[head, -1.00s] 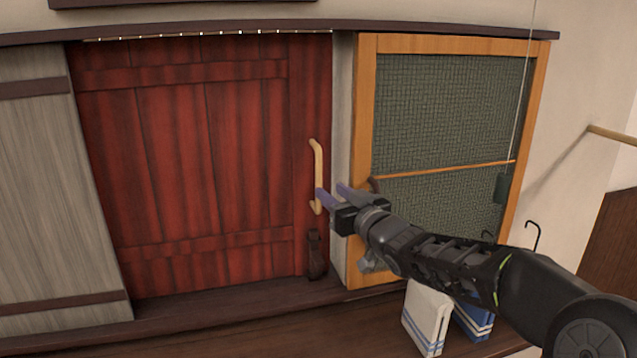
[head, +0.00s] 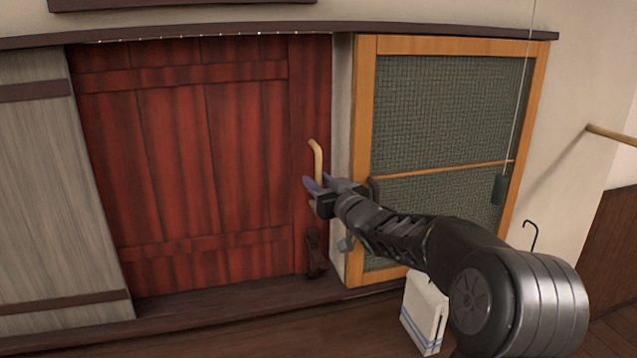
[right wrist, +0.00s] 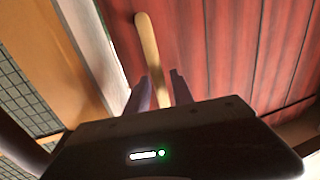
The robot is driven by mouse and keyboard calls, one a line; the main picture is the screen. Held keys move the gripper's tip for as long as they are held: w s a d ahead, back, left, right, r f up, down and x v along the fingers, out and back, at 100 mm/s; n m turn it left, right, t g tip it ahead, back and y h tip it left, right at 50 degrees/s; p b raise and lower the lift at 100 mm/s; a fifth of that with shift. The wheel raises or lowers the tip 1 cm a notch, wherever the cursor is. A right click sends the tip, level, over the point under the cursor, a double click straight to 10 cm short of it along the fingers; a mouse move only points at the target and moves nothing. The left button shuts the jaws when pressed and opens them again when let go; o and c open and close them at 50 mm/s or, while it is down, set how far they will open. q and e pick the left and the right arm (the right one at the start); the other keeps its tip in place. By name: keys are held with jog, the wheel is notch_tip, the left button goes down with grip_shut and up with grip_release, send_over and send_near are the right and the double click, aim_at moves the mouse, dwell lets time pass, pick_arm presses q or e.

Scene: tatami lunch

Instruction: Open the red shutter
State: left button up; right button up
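The red shutter (head: 180,150) is a red plank panel in the head view, its right edge close to the pale post. Its tan upright handle (head: 316,155) is near that right edge; it also shows in the right wrist view (right wrist: 148,45). My right gripper (head: 321,184) is at the handle's lower half, which it partly hides. In the right wrist view my right gripper (right wrist: 162,90) has its fingers apart, one on each side of the handle; a firm grip does not show. A dark latch-like piece (head: 315,250) hangs below the handle. My left gripper is not in view.
A grey plank panel (head: 50,190) stands left of the shutter. An orange-framed mesh screen (head: 440,115) is close on the right, behind my right arm. A dark ledge (head: 220,297) runs below. A white striped cloth (head: 425,315) hangs at lower right.

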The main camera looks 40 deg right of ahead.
grip_shut()
dwell(1.1)
